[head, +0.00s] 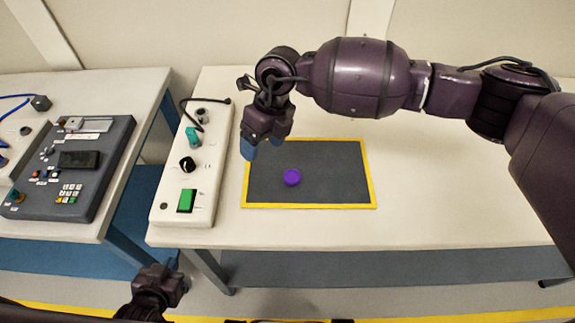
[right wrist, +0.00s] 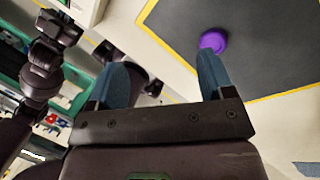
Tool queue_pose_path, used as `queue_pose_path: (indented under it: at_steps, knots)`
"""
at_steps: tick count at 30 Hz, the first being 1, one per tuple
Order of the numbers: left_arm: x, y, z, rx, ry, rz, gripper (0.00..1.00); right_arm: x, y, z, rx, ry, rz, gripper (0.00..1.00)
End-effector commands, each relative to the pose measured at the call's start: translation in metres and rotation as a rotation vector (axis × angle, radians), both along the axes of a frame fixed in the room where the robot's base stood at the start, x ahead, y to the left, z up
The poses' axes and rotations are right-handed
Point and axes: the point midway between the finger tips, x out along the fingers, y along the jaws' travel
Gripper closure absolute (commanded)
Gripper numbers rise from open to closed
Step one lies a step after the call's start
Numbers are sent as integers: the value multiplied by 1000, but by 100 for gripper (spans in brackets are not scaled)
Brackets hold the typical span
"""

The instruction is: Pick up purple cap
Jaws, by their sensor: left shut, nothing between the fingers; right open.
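The purple cap (head: 291,177) lies on the dark mat with a yellow border (head: 330,183) on the table. My right gripper (head: 250,148) is open and empty above the mat's left edge, up and to the left of the cap and apart from it. In the right wrist view the cap (right wrist: 213,40) shows beyond the tip of the right-hand blue finger, and the open gripper (right wrist: 165,80) has nothing between its fingers. My left gripper (head: 155,285) is low at the bottom left, in front of the tables; its fingers are small and dark, shut and empty.
A white control box (head: 175,190) with a green switch, a black knob and a teal connector stands left of the mat. A grey control panel (head: 75,165) lies on the left table. A gap separates the tables. The table right of the mat is clear.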

Motion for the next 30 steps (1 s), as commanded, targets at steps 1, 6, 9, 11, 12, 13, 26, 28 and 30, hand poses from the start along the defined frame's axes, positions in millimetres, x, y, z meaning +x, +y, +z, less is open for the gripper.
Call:
queue_pose_path:
  at_steps: [1,6,9,11,12,13,26,28,30]
  knots:
    - [0,0,1,0,-1,0,100,6,-13,-6,-83,-23,-8,25]
    - [1,-1,2,-3,-3,1,100,16,-45,-9,-283,-72,-45,25]
    - [1,-1,1,-2,-2,0,100,15,-54,-8,-337,-68,-62,25]
    - [1,0,1,1,-1,-1,100,14,-56,-9,-353,-62,-71,25]
    - [0,1,1,2,0,-1,100,14,-56,-10,-354,-61,-77,25]
    - [0,1,1,2,0,-2,100,14,-56,-12,-353,-60,-80,25]
    - [-1,1,-5,4,7,-2,100,8,-61,-63,-350,-58,-80,25]
    - [-1,1,-4,2,6,-2,100,7,-60,-65,-349,-59,-79,25]
    - [-1,0,-4,1,5,-2,100,7,-60,-69,-349,-59,-79,25]
